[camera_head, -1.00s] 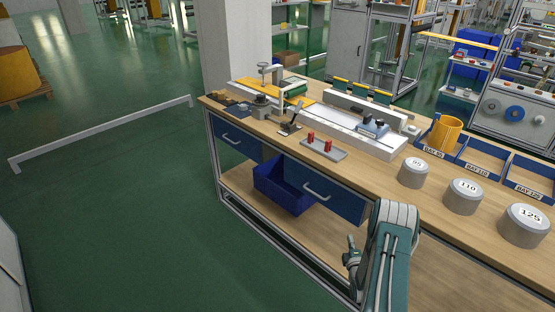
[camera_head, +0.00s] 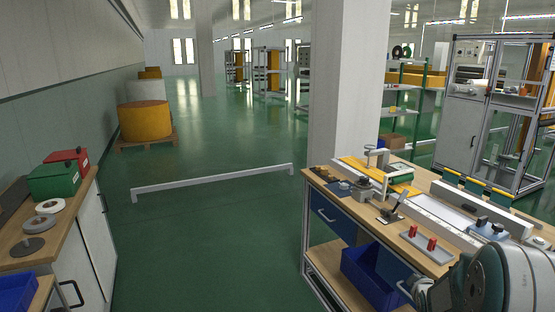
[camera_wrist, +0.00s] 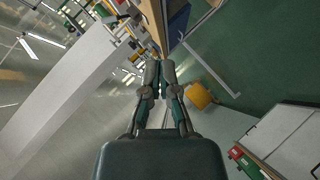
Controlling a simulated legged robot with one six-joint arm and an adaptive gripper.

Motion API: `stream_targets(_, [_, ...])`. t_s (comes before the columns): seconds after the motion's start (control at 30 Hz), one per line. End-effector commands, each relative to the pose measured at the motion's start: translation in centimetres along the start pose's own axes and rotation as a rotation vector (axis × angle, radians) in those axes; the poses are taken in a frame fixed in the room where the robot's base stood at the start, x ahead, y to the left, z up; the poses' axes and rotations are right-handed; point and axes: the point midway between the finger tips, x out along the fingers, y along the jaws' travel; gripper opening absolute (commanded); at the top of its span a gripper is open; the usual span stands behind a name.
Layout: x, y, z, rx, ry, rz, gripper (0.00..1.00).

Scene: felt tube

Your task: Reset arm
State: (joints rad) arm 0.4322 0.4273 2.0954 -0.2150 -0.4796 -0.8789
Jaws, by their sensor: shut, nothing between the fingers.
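My arm shows at the lower right of the head view, in front of the wooden workbench (camera_head: 391,223), and hides part of it. The gripper end is not clear there. In the wrist view my gripper (camera_wrist: 160,92) points into the room with its two fingers together and nothing between them. The picture in the wrist view is strongly tilted. The workbench edge and a blue drawer front (camera_wrist: 178,24) show beyond the fingertips at the top.
A low white rail (camera_head: 215,180) stands on the green floor, left of the workbench. A pillar (camera_head: 345,100) rises behind the bench. A side bench (camera_head: 60,225) with red and green boxes is at the left. The floor between the benches is clear.

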Motion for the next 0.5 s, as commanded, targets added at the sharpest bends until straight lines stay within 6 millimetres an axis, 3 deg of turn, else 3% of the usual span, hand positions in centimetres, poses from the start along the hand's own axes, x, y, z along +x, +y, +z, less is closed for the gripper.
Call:
stream_targets(0.03, [-1.7, 0.5, -1.7, 0.032, -0.004, -0.017, 0.00])
stream_targets(0.2, [-7.1, 0.4, -5.2, 0.158, -0.049, -0.097, 0.00])
stream_targets(0.5, [-18.0, -1.6, -9.2, 0.379, -0.144, -0.236, 0.00])
